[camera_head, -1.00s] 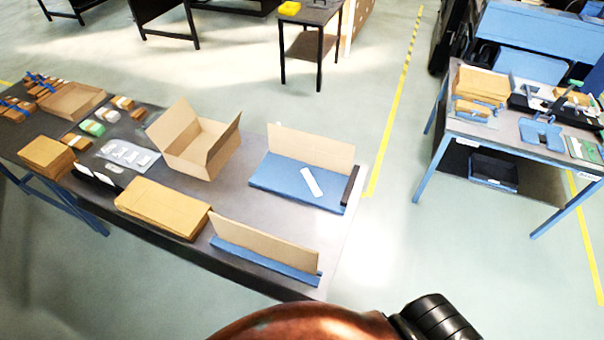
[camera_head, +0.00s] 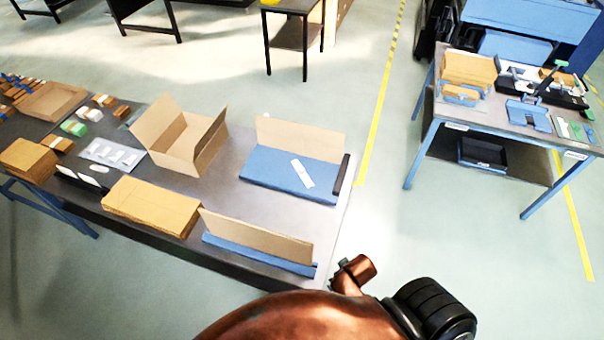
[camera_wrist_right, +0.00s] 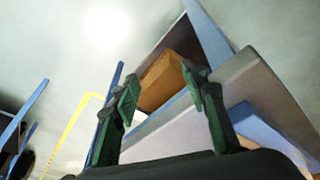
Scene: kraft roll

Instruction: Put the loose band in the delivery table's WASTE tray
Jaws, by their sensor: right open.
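No thing is clearly readable as the loose band. A pale strip (camera_head: 302,173) lies on the blue pad (camera_head: 265,178) at the right end of the long table, and I cannot tell if it is the band. A black tray (camera_head: 482,155) sits on the lower shelf of the right-hand table; I cannot read a WASTE mark on it. My right gripper (camera_wrist_right: 160,88) shows in the right wrist view with its green fingers apart and nothing between them. A brown box-like thing (camera_wrist_right: 168,80) shows beyond the fingers. My left gripper is in neither view.
The long dark table (camera_head: 228,228) holds an open carton (camera_head: 180,140), a kraft stack (camera_head: 150,207) and a cardboard upright (camera_head: 258,238). The right-hand table (camera_head: 460,112) carries kraft packs (camera_head: 468,70) and blue fixtures (camera_head: 528,115). Open floor with a yellow line lies between the tables.

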